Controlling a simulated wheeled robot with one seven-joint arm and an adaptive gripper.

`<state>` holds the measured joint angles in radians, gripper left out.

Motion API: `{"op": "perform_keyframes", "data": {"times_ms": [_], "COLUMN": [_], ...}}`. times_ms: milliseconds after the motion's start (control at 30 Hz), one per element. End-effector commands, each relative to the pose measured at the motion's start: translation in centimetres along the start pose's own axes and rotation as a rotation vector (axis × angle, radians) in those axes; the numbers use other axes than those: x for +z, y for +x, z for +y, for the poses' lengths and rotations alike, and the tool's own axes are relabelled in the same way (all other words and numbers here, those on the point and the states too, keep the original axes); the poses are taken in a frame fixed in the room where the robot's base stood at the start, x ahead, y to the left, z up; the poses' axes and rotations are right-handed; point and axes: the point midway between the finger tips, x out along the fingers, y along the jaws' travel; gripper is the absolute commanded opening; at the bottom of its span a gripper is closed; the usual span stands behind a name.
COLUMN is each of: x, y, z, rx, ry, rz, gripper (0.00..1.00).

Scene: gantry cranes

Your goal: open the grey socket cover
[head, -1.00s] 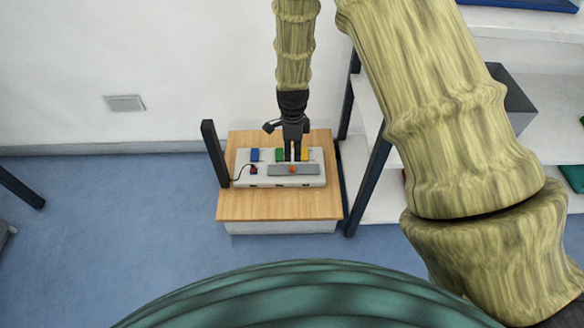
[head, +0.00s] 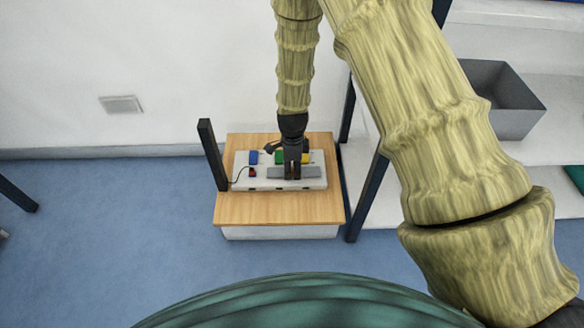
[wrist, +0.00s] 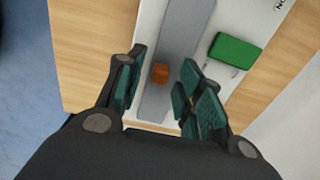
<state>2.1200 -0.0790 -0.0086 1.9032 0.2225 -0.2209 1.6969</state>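The grey socket cover (head: 312,172) is a flat grey strip lying along the front of a white panel (head: 242,184). In the wrist view the cover (wrist: 183,30) carries a small orange knob (wrist: 160,73). My gripper (head: 291,177) is over the middle of the cover and hides the knob in the head view. In the wrist view my gripper (wrist: 162,64) is open, with one finger on each side of the knob and a gap to both. The cover looks flat on the panel. Whether the fingertips touch it I cannot tell.
The panel sits on a wooden-topped stand (head: 260,208). Blue (head: 253,156), green (head: 279,156) and yellow (head: 305,157) blocks line its back. A dark post (head: 212,152) stands at the left. A shelf with a grey bin (head: 505,100) is at the right.

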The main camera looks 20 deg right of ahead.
Motion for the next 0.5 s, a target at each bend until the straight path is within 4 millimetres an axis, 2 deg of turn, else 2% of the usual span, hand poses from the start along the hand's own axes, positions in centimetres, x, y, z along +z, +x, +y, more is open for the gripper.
{"op": "perform_keyframes", "data": {"times_ms": [33, 167, 367, 500], "x": [0.0, 0.0, 0.0, 0.04], "y": [-0.01, -0.01, -0.02, -0.25], "z": [0.0, 0.0, 0.01, 0.73], "rx": [0.0, 0.0, 0.0, 0.001], "ry": [0.0, 0.0, 0.0, 0.0], "rz": [0.0, 0.0, 0.0, -0.001], "gripper": [0.25, 0.01, 0.0, 0.0]}}
